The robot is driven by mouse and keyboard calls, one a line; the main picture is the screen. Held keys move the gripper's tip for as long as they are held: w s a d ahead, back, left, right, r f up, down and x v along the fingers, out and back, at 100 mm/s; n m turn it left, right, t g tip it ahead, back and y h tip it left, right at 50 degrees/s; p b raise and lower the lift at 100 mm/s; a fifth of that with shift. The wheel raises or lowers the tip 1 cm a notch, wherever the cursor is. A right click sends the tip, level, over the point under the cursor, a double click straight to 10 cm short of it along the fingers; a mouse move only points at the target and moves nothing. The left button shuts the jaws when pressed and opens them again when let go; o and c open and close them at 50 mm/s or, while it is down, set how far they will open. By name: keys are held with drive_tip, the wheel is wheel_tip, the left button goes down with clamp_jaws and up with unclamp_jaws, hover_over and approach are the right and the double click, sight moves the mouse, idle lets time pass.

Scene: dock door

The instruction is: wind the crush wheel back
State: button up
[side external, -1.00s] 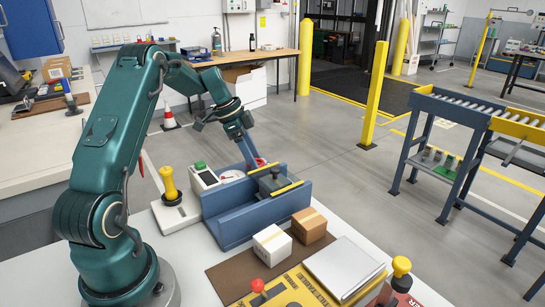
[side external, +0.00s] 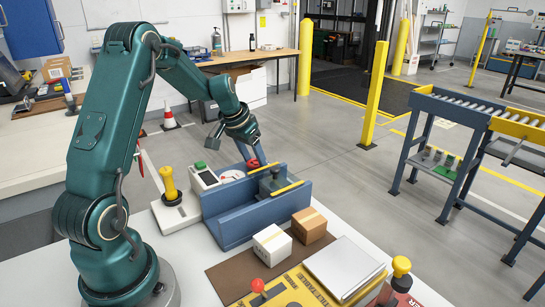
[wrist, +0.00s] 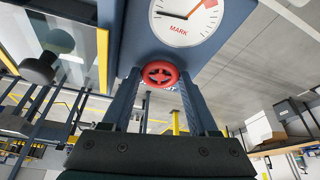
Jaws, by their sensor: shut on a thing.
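The red crush wheel (wrist: 160,73) sits on a blue fixture, just below a white dial marked MARK (wrist: 180,18), in the wrist view. My gripper (wrist: 159,90) has one finger on each side of the wheel and is shut on it. In the side view my gripper (side external: 260,157) reaches down behind the fixture, and a little of the red wheel (side external: 253,164) shows beside its fingers. The dial's needle is only partly readable.
A control box with a green button (side external: 201,172) and a yellow-handled lever (side external: 169,182) stand left of the fixture. White (side external: 272,243) and brown (side external: 309,225) boxes stand close in front. A red-topped knob (side external: 257,286) and a yellow-topped one (side external: 401,266) are nearer.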

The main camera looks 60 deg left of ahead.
drive_tip(key=n+y, duration=0.1)
drive_tip(key=n, duration=0.2)
drive_tip(key=n+g+y, duration=0.1)
drive_tip(key=n, duration=0.1)
drive_tip(key=shift+w+d+n, duration=0.1)
drive_tip(key=shift+w+n, duration=0.05)
drive_tip(key=shift+n, duration=0.25)
idle(0.4)
drive_tip(key=o, duration=1.4)
drive_tip(key=shift+v, duration=2.6)
